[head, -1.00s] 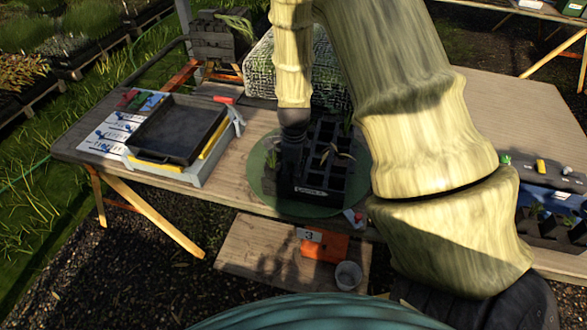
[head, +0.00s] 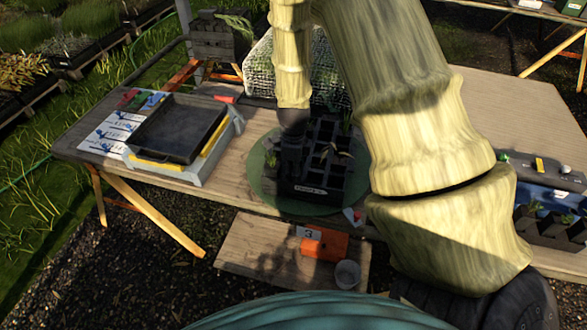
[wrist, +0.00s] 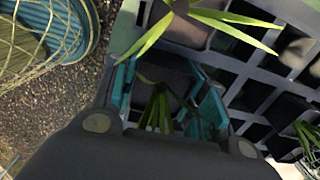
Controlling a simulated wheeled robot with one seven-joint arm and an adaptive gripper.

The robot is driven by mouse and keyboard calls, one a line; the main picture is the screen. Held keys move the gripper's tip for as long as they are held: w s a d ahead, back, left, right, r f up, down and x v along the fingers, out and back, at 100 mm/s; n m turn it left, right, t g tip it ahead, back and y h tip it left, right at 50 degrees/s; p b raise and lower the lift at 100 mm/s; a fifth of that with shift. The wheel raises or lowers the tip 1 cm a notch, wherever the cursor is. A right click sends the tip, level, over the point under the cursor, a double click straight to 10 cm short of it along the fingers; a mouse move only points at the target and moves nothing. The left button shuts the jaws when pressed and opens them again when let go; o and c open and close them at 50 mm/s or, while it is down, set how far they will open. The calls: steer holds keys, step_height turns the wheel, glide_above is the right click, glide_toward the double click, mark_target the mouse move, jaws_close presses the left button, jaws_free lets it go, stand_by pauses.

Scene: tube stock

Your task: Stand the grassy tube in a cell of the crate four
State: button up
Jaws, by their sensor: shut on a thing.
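The crate (head: 333,194) is black and divided into cells, and stands on a round green mat. A pale label on its front wall is too small to read. In the wrist view the crate's grid (wrist: 232,66) fills the right side. My gripper (head: 291,162) is upright at the crate's left part. In the wrist view my gripper (wrist: 165,98) has teal fingers shut around a dark tube with narrow green leaves, the grassy tube (wrist: 156,112). The tube's lower end is hidden, so I cannot tell how deep it sits in a cell.
Long-leaved plants (wrist: 185,8) stand in other cells of the crate. A black tray (head: 178,130) lies to the left. A mesh-covered box (head: 272,70) stands behind. An orange box (head: 325,243) marked 3 and a pale cup (head: 347,274) are on a lower board.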

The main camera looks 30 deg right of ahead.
steer(key=shift+s+a+f, duration=0.1)
steer(key=shift+s+f, duration=0.3)
steer(key=shift+f, duration=0.1)
steer(key=o, duration=1)
steer(key=shift+c, duration=0.2)
steer(key=shift+o, duration=1.2)
steer(key=shift+w, duration=0.1)
steer(key=shift+w+f, duration=0.15)
steer(key=shift+w, duration=0.1)
steer(key=shift+d, duration=0.2)
steer(key=shift+r, duration=0.3)
step_height(320, 180, up, 12)
steer(key=shift+s+f, duration=0.1)
steer(key=shift+s, duration=0.05)
